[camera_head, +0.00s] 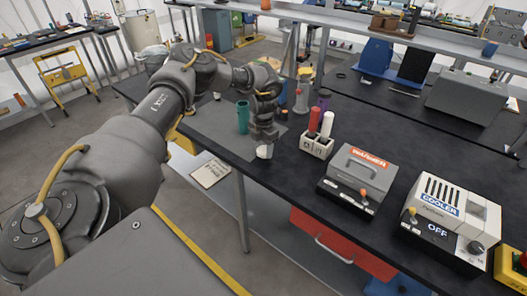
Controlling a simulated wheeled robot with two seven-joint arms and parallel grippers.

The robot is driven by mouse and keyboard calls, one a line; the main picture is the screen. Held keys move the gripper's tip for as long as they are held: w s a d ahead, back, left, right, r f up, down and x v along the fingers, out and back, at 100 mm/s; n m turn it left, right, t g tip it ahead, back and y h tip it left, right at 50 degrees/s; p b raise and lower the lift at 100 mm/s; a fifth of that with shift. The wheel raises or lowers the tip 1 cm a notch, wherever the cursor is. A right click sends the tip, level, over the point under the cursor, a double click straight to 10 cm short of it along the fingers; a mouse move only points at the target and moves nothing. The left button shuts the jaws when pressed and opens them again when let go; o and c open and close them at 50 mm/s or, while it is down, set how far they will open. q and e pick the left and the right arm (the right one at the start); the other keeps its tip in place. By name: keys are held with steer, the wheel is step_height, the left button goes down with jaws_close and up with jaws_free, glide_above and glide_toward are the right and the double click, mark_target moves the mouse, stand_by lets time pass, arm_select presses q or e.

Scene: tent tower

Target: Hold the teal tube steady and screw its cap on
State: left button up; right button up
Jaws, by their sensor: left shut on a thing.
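The teal tube (243,117) stands upright on a grey mat (212,124) on the dark bench. No hand is seen around it. My left gripper (264,147) points down just right of the tube, near the bench's front edge. It is shut on a small white round thing (264,153), which may be the cap; the fingers hide part of it. My right gripper is not in view.
Right of my gripper stand a white rack (317,145) with a red and a white tube, a grey warmer box (357,183) and a white cooler (451,219) reading OFF. A grey bottle (301,101) and a purple one (323,100) stand behind.

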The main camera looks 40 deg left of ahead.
arm_select(q)
steer(key=s+d+r+b, duration=0.3)
steer(key=s+d+r, duration=0.5)
steer(key=s+r, duration=0.3)
steer(key=shift+s+r, duration=0.3)
steer(key=shift+r, duration=0.05)
steer(key=s+d+f+m, duration=0.3)
steer(key=d+f+m, duration=0.5)
steer(key=m, duration=0.6)
steer(key=s+d+f+m, duration=0.4)
steer(key=d+f+m, duration=0.3)
steer(key=f+m, duration=0.4)
steer(key=m, duration=0.3)
steer(key=shift+d+m, duration=0.4)
steer(key=shift+s+a+f, duration=0.1)
steer(key=shift+a, duration=0.05)
